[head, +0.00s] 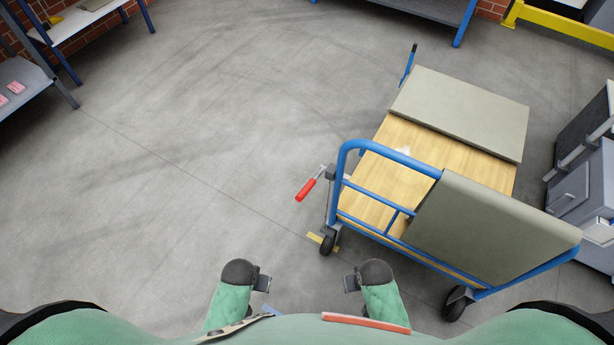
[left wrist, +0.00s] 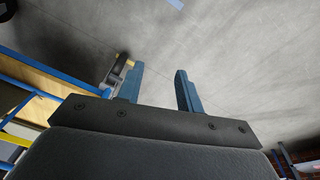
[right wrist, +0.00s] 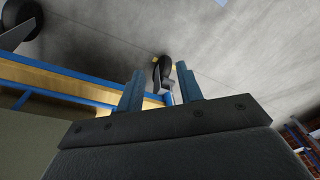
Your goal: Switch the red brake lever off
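The red brake lever (head: 306,190) sticks out from the near left corner of a blue-framed cart (head: 386,222) with a wooden deck. Its red grip points down and left, away from the cart. My left gripper (head: 265,284) is below and left of the lever in the head view, apart from it. Its fingers are parted and empty in the left wrist view (left wrist: 160,88). My right gripper (head: 348,284) is below the cart's near left wheel in the head view, touching nothing. Its fingers are parted and empty in the right wrist view (right wrist: 158,88). The lever is not clear in either wrist view.
Grey-green boards (head: 468,112) lie on the cart deck and against its handle. A yellow floor mark (head: 316,238) lies beside the near left wheel (head: 327,243). Grey cabinets (head: 584,190) stand at right, shelves (head: 30,85) at far left. The floor left of the cart is clear.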

